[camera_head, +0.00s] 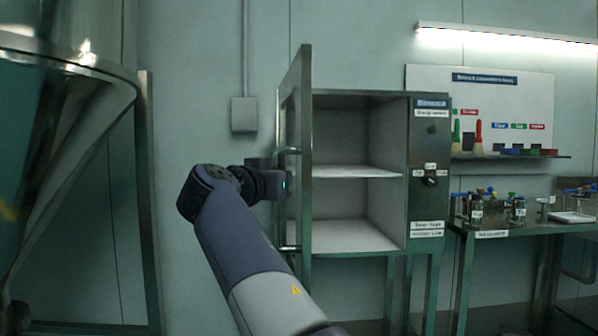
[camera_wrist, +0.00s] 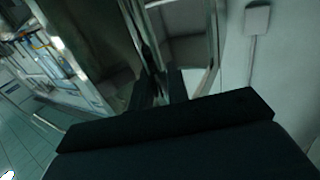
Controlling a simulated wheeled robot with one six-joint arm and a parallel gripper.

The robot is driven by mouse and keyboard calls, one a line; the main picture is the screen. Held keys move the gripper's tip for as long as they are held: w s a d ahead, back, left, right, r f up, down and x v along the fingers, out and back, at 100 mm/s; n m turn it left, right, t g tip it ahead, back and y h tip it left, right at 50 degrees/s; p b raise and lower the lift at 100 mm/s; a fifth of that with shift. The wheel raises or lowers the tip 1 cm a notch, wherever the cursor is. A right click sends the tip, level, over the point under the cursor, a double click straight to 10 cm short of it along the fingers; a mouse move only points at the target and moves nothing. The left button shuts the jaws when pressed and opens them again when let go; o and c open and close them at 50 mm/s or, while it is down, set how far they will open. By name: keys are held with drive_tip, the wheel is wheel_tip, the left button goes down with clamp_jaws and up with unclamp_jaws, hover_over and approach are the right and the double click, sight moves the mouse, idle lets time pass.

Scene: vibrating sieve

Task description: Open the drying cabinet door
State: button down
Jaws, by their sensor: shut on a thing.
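The drying cabinet (camera_head: 427,140) stands at the centre in the head view, with a shelf and bare interior in sight. Its door (camera_head: 305,105) stands wide open, swung out at the left side of the cabinet and seen nearly edge-on. The door handle (camera_head: 289,248) is a bar on the door's left face, partly hidden by my wrist. My gripper (camera_head: 284,186) is at the handle's middle, shut on it. In the wrist view my gripper (camera_wrist: 160,92) shows as dark fingers close to the door; the grip itself is dim and unclear.
A large metal hopper (camera_head: 60,110) and its post (camera_head: 150,200) stand at the left. A bench (camera_head: 520,230) with jars stands at the right, below a wall board with brushes (camera_head: 479,138). A grey wall box (camera_head: 244,114) hangs behind the door's left side.

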drive_tip(key=a+m+g+h+p, duration=0.1)
drive_tip(key=a+h+p, duration=0.1)
drive_tip(key=a+p, duration=0.3)
drive_tip(key=shift+s+a+f+m, duration=0.2)
drive_tip(key=shift+s+a+m, duration=0.2)
drive_tip(key=shift+a, duration=0.35)
drive_tip(key=shift+h, duration=0.3)
drive_tip(key=c, duration=1.6)
unclamp_jaws()
drive_tip(key=shift+s+a+r, duration=0.15)
drive_tip(key=shift+s, duration=0.1)
drive_tip(key=shift+o, duration=0.8)
drive_tip(key=v, duration=1)
drive_tip(key=shift+s+p, duration=0.3)
drive_tip(key=shift+p, duration=0.1)
